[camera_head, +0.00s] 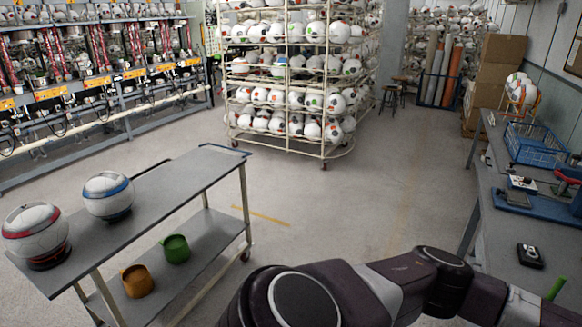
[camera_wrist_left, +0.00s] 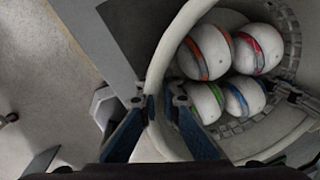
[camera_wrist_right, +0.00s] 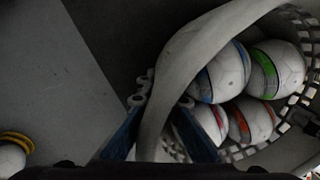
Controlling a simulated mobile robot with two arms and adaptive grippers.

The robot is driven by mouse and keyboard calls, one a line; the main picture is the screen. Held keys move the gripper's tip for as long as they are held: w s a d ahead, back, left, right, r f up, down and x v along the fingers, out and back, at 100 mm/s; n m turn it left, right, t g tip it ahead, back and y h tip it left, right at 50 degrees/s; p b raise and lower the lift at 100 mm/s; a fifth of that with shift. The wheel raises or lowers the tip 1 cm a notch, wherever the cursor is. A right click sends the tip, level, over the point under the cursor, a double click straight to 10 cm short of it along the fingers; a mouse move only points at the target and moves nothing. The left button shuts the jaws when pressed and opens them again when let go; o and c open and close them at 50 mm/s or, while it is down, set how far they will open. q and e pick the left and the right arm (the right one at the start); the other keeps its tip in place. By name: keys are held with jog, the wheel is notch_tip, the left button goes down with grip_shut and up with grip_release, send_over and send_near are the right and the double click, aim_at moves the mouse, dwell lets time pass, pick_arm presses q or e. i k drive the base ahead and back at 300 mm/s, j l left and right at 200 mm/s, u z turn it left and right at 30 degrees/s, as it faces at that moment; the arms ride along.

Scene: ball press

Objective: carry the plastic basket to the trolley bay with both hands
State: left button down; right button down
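The plastic basket, pale grey with a slotted inner wall, shows in the left wrist view (camera_wrist_left: 190,25) and in the right wrist view (camera_wrist_right: 215,32). Several white balls with coloured bands lie in it. My left gripper (camera_wrist_left: 158,101) has its fingers on either side of the rim and appears shut on it. My right gripper (camera_wrist_right: 163,98) likewise pinches another stretch of the rim. The basket and both grippers are out of the head view, where only my dark arm crosses the bottom. I cannot make out a marked trolley bay.
A grey wheeled trolley (camera_head: 190,176) stands at left, with two balls on top and orange and green pots below. A tall ball rack (camera_head: 290,85) stands behind. A workbench (camera_head: 490,215) with a blue basket (camera_head: 537,146) runs along the right. The middle floor is clear.

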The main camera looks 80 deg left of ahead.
aim_at(188, 172)
jog(key=j, duration=1)
jog(key=i+j, duration=0.15)
jog(key=j, duration=1.8)
jog(key=i+j, duration=0.15)
jog(key=j, duration=0.85)
jog(key=j+u, duration=0.1)
jog(key=j, duration=0.85)
jog(key=j+u, duration=0.1)
jog(key=u, duration=0.6)
jog(key=i+j+u, duration=0.1)
jog(key=u, duration=3.4)
